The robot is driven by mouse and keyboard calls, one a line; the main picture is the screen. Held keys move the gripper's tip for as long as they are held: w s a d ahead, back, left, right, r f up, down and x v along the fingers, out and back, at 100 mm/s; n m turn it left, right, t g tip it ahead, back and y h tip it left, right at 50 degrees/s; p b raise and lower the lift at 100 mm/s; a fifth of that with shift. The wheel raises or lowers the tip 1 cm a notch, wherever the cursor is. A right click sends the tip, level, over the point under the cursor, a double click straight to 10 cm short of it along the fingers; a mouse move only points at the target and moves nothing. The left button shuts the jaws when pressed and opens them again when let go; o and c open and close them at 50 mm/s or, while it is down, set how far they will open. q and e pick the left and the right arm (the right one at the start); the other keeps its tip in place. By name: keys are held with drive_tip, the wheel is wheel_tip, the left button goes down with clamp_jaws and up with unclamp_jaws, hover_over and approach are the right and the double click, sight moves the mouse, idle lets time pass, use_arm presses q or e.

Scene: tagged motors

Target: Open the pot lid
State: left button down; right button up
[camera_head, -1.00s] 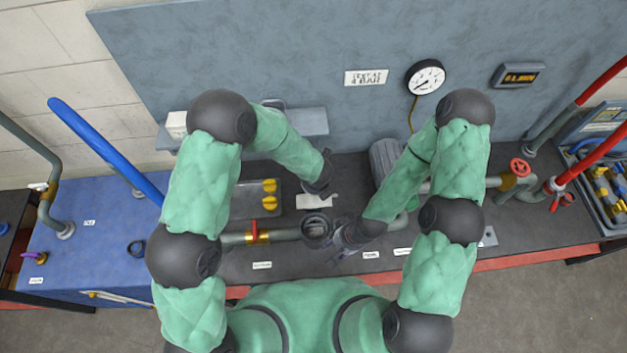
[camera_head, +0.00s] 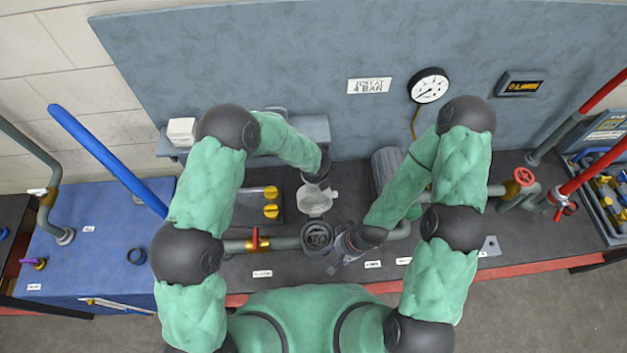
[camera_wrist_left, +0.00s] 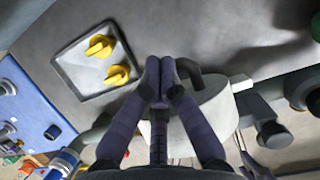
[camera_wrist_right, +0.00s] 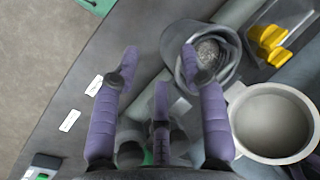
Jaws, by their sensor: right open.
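The pot (camera_head: 318,237) is a dark round housing on the bench, open at the top. A mesh strainer shows inside it in the right wrist view (camera_wrist_right: 208,52). The pale lid (camera_head: 316,201) is off the pot, behind it, with its hollow side showing in the right wrist view (camera_wrist_right: 272,124). My left gripper (camera_wrist_left: 160,72) has its fingertips together at the lid's dark bent handle (camera_wrist_left: 190,73); the contact is partly hidden. My right gripper (camera_wrist_right: 160,58) is open and empty beside the pot, one finger overlapping the pot's edge in the picture.
A pipe with a red-handled valve (camera_head: 256,240) joins the pot from the left. A plate with yellow knobs (camera_head: 271,202) lies behind it. A grey motor (camera_head: 386,168) stands to the right. Pipes and a red wheel valve (camera_head: 524,176) are further right.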

use_arm(q)
drive_tip(key=shift+s+a+f, duration=0.1)
drive_tip(key=shift+s+f, duration=0.45)
drive_tip(key=shift+f, duration=0.05)
drive_tip(key=shift+r, duration=0.15)
drive_tip(key=v, duration=0.4)
drive_tip(key=w+v, duration=0.1)
drive_tip(key=v, duration=0.7)
drive_tip(key=shift+w+r, duration=0.1)
drive_tip(key=shift+r, duration=0.3)
